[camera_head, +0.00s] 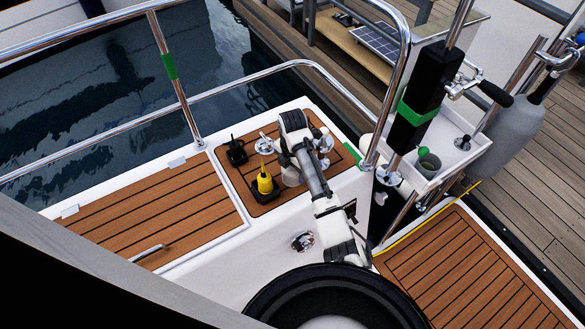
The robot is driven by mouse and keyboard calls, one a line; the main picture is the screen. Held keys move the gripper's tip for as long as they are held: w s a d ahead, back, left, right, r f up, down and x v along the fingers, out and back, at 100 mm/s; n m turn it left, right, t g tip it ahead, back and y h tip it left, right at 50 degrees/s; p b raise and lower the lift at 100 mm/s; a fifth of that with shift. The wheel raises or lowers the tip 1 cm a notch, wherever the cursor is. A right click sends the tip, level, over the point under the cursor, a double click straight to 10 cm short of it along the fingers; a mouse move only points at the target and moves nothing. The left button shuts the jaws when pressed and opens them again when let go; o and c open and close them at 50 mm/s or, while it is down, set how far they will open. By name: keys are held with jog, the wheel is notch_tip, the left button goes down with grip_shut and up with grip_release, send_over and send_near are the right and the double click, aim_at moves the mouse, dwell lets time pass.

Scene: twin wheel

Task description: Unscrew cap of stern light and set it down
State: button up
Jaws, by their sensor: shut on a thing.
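My arm reaches up from the lower middle and bends down over the small teak-topped stern panel (272,205). My gripper (290,178) is at the arm's end, low over this panel and partly covered by my own arm links. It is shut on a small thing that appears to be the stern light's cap. The cap and the fingertips are too hidden to make out clearly. I cannot tell whether the cap is still on the light or lifted off. The stern light itself cannot be singled out.
Left of my gripper stand a yellow item on a black base (264,182), a black fitting (236,153) and a chrome fitting (264,144). Chrome rails (290,65) run behind. The left teak deck (165,210) is mostly clear.

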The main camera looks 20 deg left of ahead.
jog(key=shift+s+d+f, duration=0.1)
jog(key=shift+s+f, duration=0.05)
jog(key=shift+f, duration=0.25)
jog(key=o, duration=1.2)
jog(key=shift+o, duration=0.2)
notch_tip(320, 180, up, 14)
jog(key=p, duration=0.3)
jog(key=shift+r, duration=0.25)
